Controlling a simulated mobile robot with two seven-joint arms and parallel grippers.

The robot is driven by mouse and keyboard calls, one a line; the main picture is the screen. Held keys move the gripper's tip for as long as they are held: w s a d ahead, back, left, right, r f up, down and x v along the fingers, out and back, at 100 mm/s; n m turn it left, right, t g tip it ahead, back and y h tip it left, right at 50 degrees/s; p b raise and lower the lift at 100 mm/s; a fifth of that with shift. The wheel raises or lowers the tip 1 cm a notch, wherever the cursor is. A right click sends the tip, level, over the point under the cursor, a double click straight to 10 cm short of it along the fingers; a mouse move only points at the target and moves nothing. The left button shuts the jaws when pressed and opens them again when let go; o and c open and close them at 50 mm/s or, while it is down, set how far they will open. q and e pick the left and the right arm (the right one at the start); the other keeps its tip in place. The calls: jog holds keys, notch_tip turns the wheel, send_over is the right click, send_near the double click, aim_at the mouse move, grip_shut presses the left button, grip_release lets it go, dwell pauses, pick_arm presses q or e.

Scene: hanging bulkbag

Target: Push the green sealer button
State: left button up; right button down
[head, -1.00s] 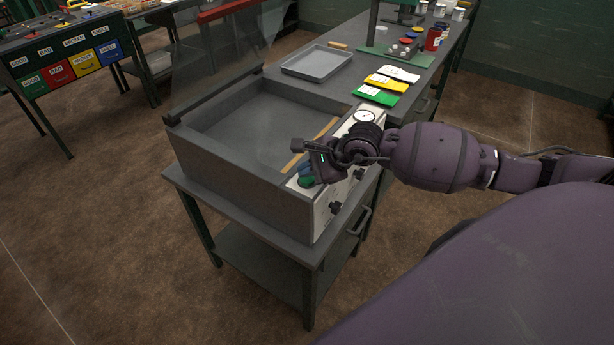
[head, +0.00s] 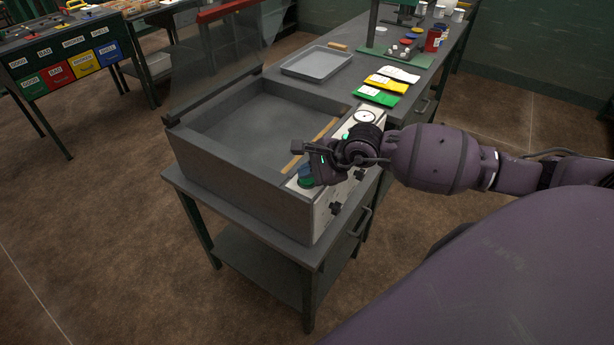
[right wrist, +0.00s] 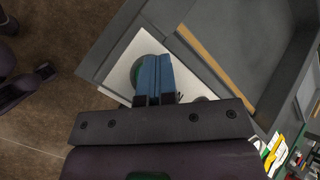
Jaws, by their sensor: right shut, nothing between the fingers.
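The green sealer button (head: 306,182) sits at the near left end of the white control panel (head: 322,209) on the grey sealer (head: 230,172). My right gripper (head: 307,171) is shut and empty, with its blue fingertips at the button. In the right wrist view the shut fingers (right wrist: 155,75) cover much of the green button (right wrist: 139,72), which shows at their left side. I cannot tell whether the tips touch or press it.
The sealer's clear lid (head: 222,62) stands raised, with a red bar on top. A gauge (head: 364,116) and black knobs (head: 335,208) are on the panel. Green, yellow and white packets (head: 384,83) and a grey tray (head: 317,63) lie behind on the bench.

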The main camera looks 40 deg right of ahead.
aim_at(308, 180)
jog(key=shift+r, duration=0.25)
jog(key=shift+r+p, duration=0.65)
jog(key=shift+r, duration=0.3)
jog(key=shift+r+p, duration=1.1)
jog(key=shift+r, duration=0.9)
